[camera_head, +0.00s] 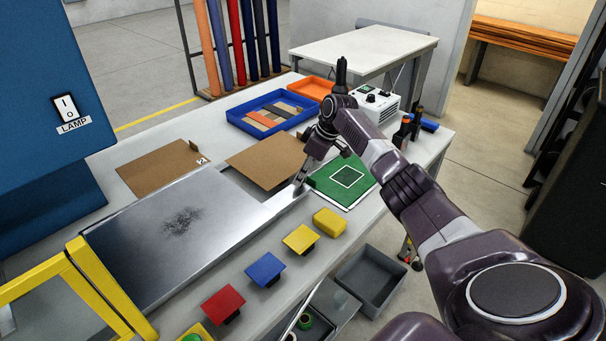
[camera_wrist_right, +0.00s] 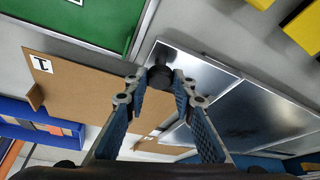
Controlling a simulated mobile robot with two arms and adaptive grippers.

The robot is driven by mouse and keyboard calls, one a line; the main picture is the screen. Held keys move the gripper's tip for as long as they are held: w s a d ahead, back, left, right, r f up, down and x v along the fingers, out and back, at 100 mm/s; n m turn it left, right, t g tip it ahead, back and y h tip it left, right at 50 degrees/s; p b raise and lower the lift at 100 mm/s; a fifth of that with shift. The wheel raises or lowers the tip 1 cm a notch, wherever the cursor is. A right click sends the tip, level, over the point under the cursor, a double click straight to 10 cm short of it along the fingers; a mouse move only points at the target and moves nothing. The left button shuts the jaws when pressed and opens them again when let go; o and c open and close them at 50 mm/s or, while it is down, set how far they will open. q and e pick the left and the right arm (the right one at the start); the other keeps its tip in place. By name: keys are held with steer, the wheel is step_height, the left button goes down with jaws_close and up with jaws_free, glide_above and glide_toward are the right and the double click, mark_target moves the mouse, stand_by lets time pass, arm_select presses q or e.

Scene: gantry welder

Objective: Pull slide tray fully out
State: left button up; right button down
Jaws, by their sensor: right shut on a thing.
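The slide tray (camera_head: 180,225) is a flat silver metal plate with a dark smudge on top. It lies on the workbench, running from the yellow frame at left toward the bench's middle. In the right wrist view the tray (camera_wrist_right: 262,110) is at right, with a narrower bright metal part (camera_wrist_right: 200,70) at its end. My right gripper (camera_head: 299,187) is at the tray's right end. In the wrist view its fingers (camera_wrist_right: 158,84) are closed around a small dark knob (camera_wrist_right: 160,76) at that end. My left gripper is not in view.
A cardboard sheet (camera_head: 268,160) and a green board (camera_head: 343,180) lie close beyond the gripper. A yellow block (camera_head: 329,222) and yellow, blue and red pads line the bench's near side. A blue tray (camera_head: 270,110) stands farther back. The yellow frame (camera_head: 85,285) is at lower left.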

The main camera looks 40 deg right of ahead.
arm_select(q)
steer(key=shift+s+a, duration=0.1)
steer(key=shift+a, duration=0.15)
arm_select(e)
steer(key=shift+r, duration=0.1)
steer(key=c, duration=1.6)
jaws_free()
steer(key=shift+a, duration=0.15)
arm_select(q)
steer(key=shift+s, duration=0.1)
arm_select(e)
steer(key=shift+r, duration=0.25)
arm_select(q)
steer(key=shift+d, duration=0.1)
arm_select(e)
steer(key=v, duration=1.1)
steer(key=shift+s+r, duration=0.15)
steer(key=shift+r, duration=0.1)
steer(key=shift+f, duration=0.1)
